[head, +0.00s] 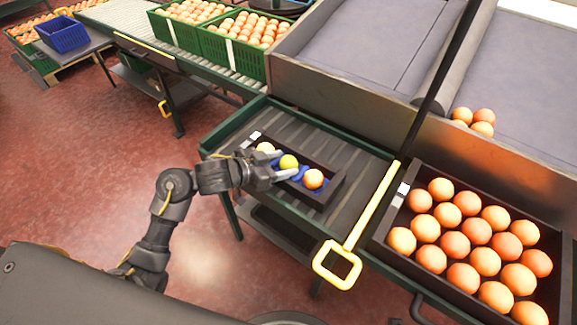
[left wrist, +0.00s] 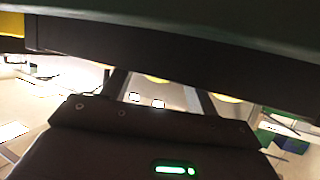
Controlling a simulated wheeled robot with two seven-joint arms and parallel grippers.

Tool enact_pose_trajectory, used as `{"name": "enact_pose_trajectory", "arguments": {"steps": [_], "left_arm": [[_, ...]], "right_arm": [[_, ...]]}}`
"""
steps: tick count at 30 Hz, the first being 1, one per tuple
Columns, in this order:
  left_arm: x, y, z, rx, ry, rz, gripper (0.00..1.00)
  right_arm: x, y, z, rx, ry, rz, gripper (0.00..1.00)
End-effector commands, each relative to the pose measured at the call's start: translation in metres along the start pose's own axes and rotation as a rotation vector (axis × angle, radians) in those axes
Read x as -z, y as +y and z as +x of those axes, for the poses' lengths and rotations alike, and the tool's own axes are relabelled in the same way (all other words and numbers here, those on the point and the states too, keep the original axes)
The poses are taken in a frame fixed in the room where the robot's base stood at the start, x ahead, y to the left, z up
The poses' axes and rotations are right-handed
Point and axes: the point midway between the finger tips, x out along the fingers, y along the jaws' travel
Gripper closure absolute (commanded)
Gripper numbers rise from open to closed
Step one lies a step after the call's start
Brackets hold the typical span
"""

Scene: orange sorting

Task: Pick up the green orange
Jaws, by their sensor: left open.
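The green orange (head: 289,161), yellow-green in colour, sits in a small dark tray (head: 330,192) with a blue liner. In the left wrist view my gripper's dark body fills the bottom, and only small yellow slivers of fruit (left wrist: 229,98) show beyond a dark edge. My right gripper is not in view.
The tray rests on a green-framed roller table (head: 371,169). A yellow handle-like frame (head: 338,264) stands to its right, beside a dark crate (head: 384,241) full of oranges. A grey machine wall (head: 340,95) rises behind. Green crates (head: 232,56) of oranges stand at the back.

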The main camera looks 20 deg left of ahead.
Motion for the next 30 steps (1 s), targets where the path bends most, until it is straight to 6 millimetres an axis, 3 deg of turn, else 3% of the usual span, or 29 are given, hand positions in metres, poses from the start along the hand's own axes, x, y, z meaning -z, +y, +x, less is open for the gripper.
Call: {"name": "enact_pose_trajectory", "arguments": {"steps": [8, 19, 30], "left_arm": [[0.0005, -0.0004, 0.0044, 0.001, 0.0, 0.001, 0.41], [0.0003, -0.0003, 0.0042, 0.001, 0.0, 0.001, 0.87], [0.006, -0.0007, 0.0019, 0.001, 0.001, 0.002, 0.88]], "right_arm": [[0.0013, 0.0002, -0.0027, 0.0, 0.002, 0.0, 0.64], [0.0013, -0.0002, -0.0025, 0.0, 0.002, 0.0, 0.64], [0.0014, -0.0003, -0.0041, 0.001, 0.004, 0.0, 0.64]]}}
